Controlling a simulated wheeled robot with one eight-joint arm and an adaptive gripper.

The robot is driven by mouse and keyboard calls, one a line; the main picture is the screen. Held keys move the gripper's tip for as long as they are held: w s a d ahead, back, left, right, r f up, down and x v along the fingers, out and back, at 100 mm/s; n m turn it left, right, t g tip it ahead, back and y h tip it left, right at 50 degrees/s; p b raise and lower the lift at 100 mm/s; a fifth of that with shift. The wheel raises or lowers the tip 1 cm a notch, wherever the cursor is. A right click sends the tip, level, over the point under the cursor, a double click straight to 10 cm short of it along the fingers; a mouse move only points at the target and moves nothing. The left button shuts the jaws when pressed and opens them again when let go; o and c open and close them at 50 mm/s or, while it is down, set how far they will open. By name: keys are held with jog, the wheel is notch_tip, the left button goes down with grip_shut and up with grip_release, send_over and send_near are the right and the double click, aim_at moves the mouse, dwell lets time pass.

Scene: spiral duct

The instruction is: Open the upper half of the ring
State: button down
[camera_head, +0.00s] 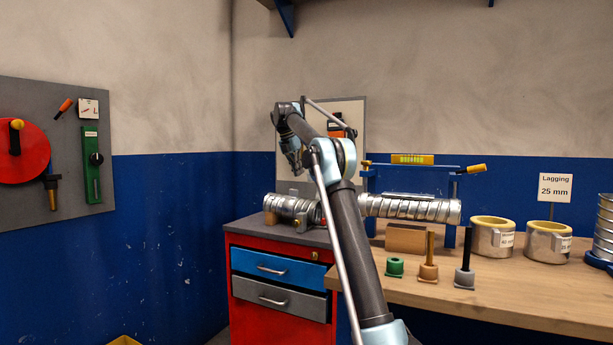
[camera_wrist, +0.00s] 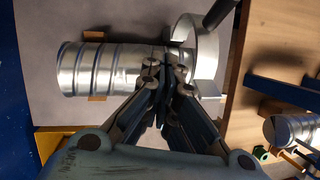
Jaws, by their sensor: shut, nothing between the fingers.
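A broad silvery ring (camera_wrist: 204,45) shows in the wrist view at the right end of a ribbed spiral duct (camera_wrist: 82,68). A dark bar (camera_wrist: 222,12) sticks out at its upper right and a metal tab (camera_wrist: 208,90) at its lower edge. The same duct lies on its side in the head view (camera_head: 291,206); my arm hides most of its right end. My gripper (camera_wrist: 165,72) is shut and empty, and its fingertips overlap the duct just left of the ring. I cannot tell whether they touch it. In the head view my gripper (camera_head: 296,170) hangs above the duct.
The duct rests on wooden blocks on a red cabinet (camera_head: 258,310) with drawers. To the right, a wooden bench (camera_head: 500,300) carries a second duct (camera_head: 415,208), a blue stand (camera_head: 449,236), several small posts and lagging shells (camera_head: 492,237). A board (camera_head: 55,150) hangs on the left wall.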

jog(key=s+r+m+t+h, duration=0.1)
jog(key=s+r+t+h, duration=0.1)
jog(key=s+r+t, duration=0.5)
jog(key=w+d+f+g, duration=0.3)
jog(key=w+d+f, duration=0.4)
jog(key=shift+w+f, duration=0.15)
jog(key=shift+w, duration=0.25)
dwell(0.4)
